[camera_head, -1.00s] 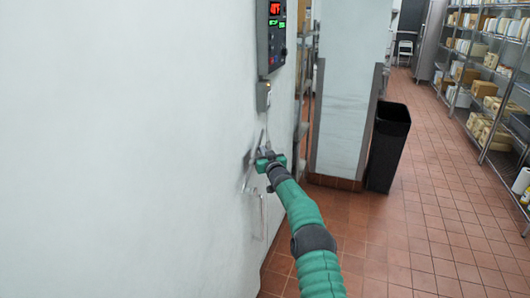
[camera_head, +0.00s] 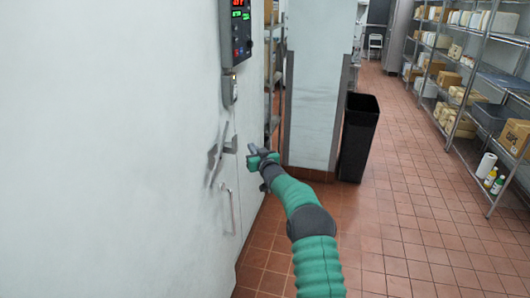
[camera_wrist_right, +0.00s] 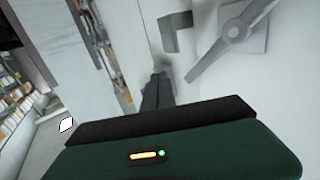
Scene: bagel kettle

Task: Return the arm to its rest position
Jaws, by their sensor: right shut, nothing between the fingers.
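My right arm, green with dark joints, reaches up from the bottom of the head view. My right gripper (camera_head: 254,153) is shut and empty, a little to the right of the white wall. In the right wrist view its dark fingers (camera_wrist_right: 157,92) are together, close to the wall fittings in the picture. A grey metal lever (camera_head: 217,160) is mounted on the wall to the left of the gripper; it also shows in the right wrist view (camera_wrist_right: 228,42). The gripper appears apart from the lever. My left gripper is out of view.
A control panel (camera_head: 236,32) with lit displays hangs above the lever, and a bar handle (camera_head: 229,208) sits below it. A black bin (camera_head: 358,138) stands beside a pale pillar (camera_head: 320,85). Stocked shelves (camera_head: 470,75) line the right. The tiled floor between is clear.

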